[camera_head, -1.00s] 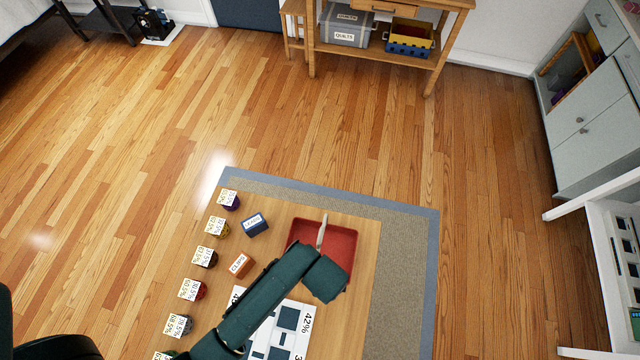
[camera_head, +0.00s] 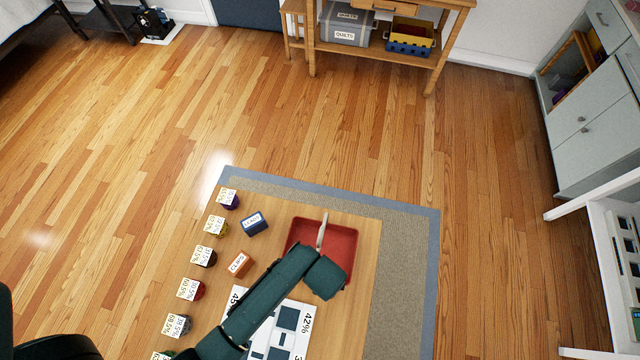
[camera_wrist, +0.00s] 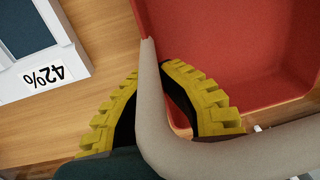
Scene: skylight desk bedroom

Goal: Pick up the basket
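The basket is a red, open, square-rimmed tray (camera_head: 340,244) with a pale grey-beige handle (camera_head: 322,232) standing up over it. It rests over the wooden board, and its near side is hidden by my arm in the head view. In the wrist view the red basket wall (camera_wrist: 220,45) fills the upper right, and the handle (camera_wrist: 150,105) runs down the middle, then bends right. My gripper (camera_wrist: 152,72) has yellow ridged fingers, one on each side of the handle. The handle hides their inner faces, so I cannot tell whether they press on it.
A white panel marked 42% (camera_head: 306,322) lies under my arm on the wooden board. A blue box (camera_head: 255,223), an orange box (camera_head: 240,264) and a row of small labelled items (camera_head: 204,256) stand left of the basket. The carpet strip (camera_head: 400,270) on the right is clear.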

